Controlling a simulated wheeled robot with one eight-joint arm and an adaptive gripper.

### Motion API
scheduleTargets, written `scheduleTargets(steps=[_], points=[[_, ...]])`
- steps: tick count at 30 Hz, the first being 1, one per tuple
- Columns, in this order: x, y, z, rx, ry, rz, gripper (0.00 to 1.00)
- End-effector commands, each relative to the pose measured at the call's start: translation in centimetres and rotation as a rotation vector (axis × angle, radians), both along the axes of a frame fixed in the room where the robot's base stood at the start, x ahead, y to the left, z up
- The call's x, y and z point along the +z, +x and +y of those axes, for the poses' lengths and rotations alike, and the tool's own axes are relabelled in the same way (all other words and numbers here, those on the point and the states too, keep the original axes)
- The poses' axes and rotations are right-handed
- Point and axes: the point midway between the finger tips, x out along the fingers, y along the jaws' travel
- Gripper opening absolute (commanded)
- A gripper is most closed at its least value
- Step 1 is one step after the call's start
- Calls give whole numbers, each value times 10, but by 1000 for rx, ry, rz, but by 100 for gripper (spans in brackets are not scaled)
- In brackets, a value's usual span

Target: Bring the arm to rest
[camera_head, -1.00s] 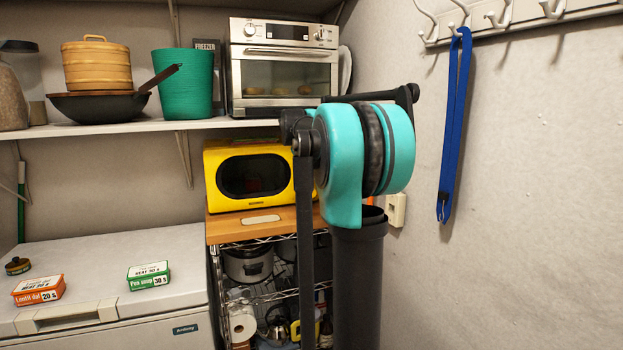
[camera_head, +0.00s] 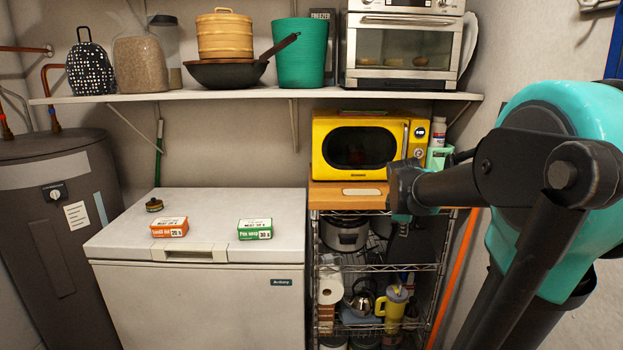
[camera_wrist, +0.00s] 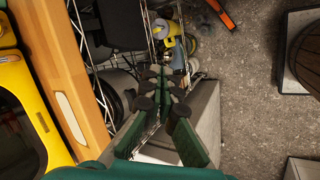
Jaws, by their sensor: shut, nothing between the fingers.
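My arm reaches in from the right side of the head view, with a large teal joint and dark links. The microwave (camera_wrist: 22,115) and the wooden board (camera_wrist: 62,75) show at the left of that view.
A wire rack (camera_head: 380,268) holds a cooker, paper roll, kettle and yellow tumbler. A white chest freezer (camera_head: 200,300) carries two small boxes. A wall shelf (camera_head: 230,97) with an oven (camera_head: 400,55) runs above. Grey floor (camera_wrist: 250,90) is open right of the gripper.

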Motion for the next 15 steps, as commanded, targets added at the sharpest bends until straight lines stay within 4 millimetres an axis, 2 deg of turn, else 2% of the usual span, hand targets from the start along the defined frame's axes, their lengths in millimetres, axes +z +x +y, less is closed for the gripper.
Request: scheduleTargets(steps=[1, 3, 9, 12, 15], points=[[-20, -21, 10, -84, 69, -13, 0], [-46, -50, 23, -219, 177, -29, 0], [-115, -134, 57, -607, 455, -46, 0], [-140, -169, 70, -766, 557, -41, 0], [-157, -193, 78, -881, 626, -37, 0]])
